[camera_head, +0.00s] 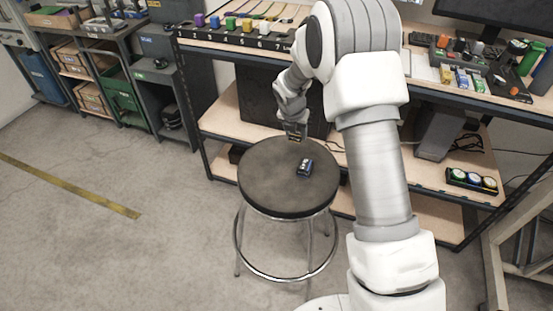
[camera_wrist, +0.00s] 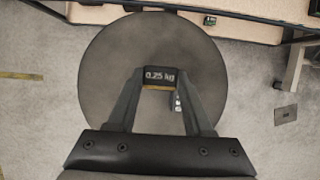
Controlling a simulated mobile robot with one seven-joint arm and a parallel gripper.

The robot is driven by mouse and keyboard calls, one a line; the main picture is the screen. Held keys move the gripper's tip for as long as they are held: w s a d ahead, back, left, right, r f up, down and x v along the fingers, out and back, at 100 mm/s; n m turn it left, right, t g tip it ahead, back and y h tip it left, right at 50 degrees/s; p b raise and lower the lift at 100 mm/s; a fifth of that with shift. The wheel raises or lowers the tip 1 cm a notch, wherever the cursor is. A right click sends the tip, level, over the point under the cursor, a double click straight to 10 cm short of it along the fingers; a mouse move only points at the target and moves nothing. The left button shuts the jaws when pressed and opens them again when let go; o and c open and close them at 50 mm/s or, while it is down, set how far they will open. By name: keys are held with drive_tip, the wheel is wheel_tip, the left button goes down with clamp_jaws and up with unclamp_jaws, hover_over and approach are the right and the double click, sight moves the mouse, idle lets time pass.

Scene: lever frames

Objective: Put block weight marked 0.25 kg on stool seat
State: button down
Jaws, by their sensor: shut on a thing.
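The round dark stool seat (camera_head: 262,180) is in the middle of the head view and fills the centre of the wrist view (camera_wrist: 112,65). My gripper (camera_head: 295,131) is at the seat's far edge in the head view. In the wrist view my gripper (camera_wrist: 159,82) is shut on a dark block weight marked 0.25 kg (camera_wrist: 159,75), with the seat behind it. The block's height over the seat is hard to tell. In the head view the held block is too small to read.
A small dark blue block (camera_head: 305,167) lies on the seat; in the wrist view its white marks (camera_wrist: 178,103) show partly beside my right finger. A workbench (camera_head: 232,50) with coloured blocks and tools stands behind the stool. The seat's left and front are bare.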

drive_tip(key=a+f, duration=0.1)
drive_tip(key=a, duration=0.1)
drive_tip(key=s+a+f+b, duration=0.1)
drive_tip(key=a+f, duration=0.1)
drive_tip(key=a, duration=0.1)
drive_tip(key=a+f, duration=0.1)
drive_tip(key=a, duration=0.1)
drive_tip(key=shift+s+a+f, duration=0.2)
drive_tip(key=shift+s+f, duration=0.1)
drive_tip(key=shift+s, duration=0.05)
drive_tip(key=shift+f+b, duration=0.65)
drive_tip(key=shift+f, duration=1.3)
drive_tip(key=shift+f, duration=0.15)
drive_tip(key=shift+c, duration=1.5)
unclamp_jaws()
